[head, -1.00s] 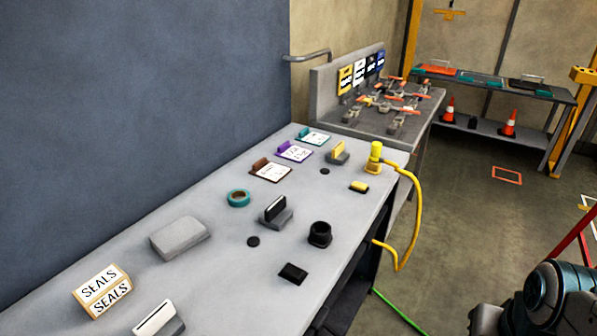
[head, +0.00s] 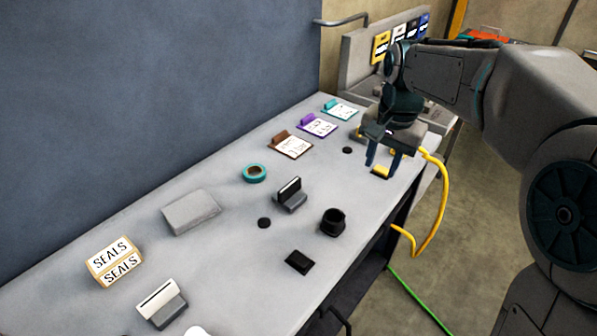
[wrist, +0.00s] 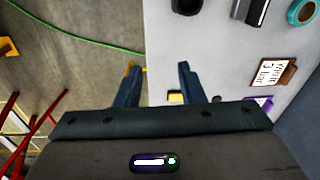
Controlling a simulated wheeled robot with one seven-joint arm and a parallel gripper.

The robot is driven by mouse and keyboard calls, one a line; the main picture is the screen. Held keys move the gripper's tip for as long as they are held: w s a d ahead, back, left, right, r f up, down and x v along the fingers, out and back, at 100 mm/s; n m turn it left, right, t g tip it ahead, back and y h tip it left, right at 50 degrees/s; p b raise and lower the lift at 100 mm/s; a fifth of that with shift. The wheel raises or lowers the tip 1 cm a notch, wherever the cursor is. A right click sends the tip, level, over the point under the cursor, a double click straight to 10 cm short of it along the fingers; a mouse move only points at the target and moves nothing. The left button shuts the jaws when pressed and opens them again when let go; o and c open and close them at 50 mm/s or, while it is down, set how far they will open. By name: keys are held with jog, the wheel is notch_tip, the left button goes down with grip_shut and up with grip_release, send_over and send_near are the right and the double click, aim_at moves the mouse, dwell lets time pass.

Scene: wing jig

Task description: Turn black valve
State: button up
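My gripper (head: 383,160) is open and empty, pointing down over the far right end of the grey bench. Its two blue fingers are apart in the wrist view (wrist: 158,69). A small yellow block (head: 380,173) lies under the fingers. On the second bench behind, coloured signs stand in a row, with a black sign (head: 411,30) between a white and a blue one. The valves with orange handles on that bench are hidden behind my arm, so I cannot pick out a black valve there. A black cup-like part (head: 333,222) stands on the near bench.
The near bench (head: 225,275) holds a teal tape roll (head: 255,173), a grey block (head: 191,211), a SEALS box (head: 115,262), label cards and small black parts. A yellow hose (head: 442,200) hangs off its right edge. A green cable (head: 418,297) lies on the floor.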

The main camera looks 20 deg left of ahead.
jog(key=w+a, duration=0.2)
jog(key=a, duration=0.8)
jog(key=m+g+p, duration=0.1)
jog(key=p, duration=0.1)
send_over(289, 185)
notch_tip(289, 185, down, 2)
jog(key=shift+h, duration=0.4)
notch_tip(289, 185, down, 14)
jog(key=shift+p, duration=0.5)
grip_shut()
